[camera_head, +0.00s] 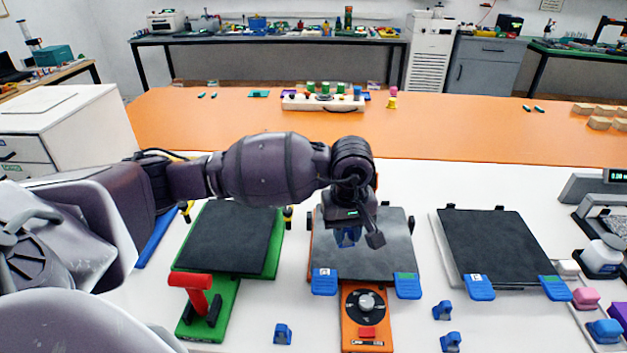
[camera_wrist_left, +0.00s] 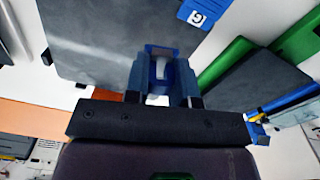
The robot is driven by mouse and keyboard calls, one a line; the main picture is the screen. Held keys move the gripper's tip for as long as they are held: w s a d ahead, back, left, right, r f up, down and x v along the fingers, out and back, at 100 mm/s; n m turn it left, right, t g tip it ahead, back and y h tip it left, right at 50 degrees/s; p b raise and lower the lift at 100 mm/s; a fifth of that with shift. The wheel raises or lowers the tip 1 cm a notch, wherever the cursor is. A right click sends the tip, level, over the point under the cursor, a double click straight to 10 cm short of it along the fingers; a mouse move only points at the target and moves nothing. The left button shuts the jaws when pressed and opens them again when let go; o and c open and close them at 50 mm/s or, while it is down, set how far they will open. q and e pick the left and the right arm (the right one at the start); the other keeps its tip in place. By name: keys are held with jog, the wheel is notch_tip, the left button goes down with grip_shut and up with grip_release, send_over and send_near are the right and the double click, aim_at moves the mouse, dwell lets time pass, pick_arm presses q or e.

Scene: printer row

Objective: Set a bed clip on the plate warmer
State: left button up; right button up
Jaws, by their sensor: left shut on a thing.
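The plate warmer (camera_head: 366,323) is orange with a round dial and a red button, in the middle of the white table. A dark grey plate (camera_head: 385,262) lies on it, with a labelled blue tab (camera_head: 323,281) and another tab (camera_head: 407,286) at its front edge. My left gripper (camera_head: 349,229) is over the plate, shut on a blue bed clip (camera_head: 346,240). The held clip (camera_wrist_left: 157,62) shows between the fingers in the left wrist view. I cannot tell whether it touches the plate. My right gripper is not in view.
Loose blue clips lie on the table, one (camera_head: 283,334) left of the warmer and two (camera_head: 442,310) right. A green stand (camera_head: 226,296) with a dark plate and red handle is left. Another dark plate (camera_head: 500,245) is right. A white block with knobs (camera_head: 322,103) stands behind.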

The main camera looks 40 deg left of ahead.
pick_arm(q)
jog(key=shift+w+a+f+n+p, duration=0.5)
jog(key=shift+w+a+n, duration=1.45)
jog(key=shift+n, duration=3.65)
jog(key=shift+w+a+f+n+p, duration=0.25)
jog(key=shift+w+a+f+n, duration=0.65)
jog(key=shift+a+n, duration=3.35)
jog(key=shift+w+a+f+n+p, duration=0.45)
jog(key=shift+w+a+n, duration=0.9)
jog(key=shift+n, duration=5.6)
jog(key=shift+w+d+f+b, duration=0.15)
jog(key=shift+f+b, duration=0.2)
jog(key=shift+f, duration=0.35)
jog(key=shift+w+d+f+b, duration=0.15)
jog(key=shift+f+b, duration=0.2)
jog(key=shift+f, duration=0.4)
jog(key=shift+f, duration=0.1)
jog(key=o, duration=1.5)
jog(key=shift+c, duration=0.2)
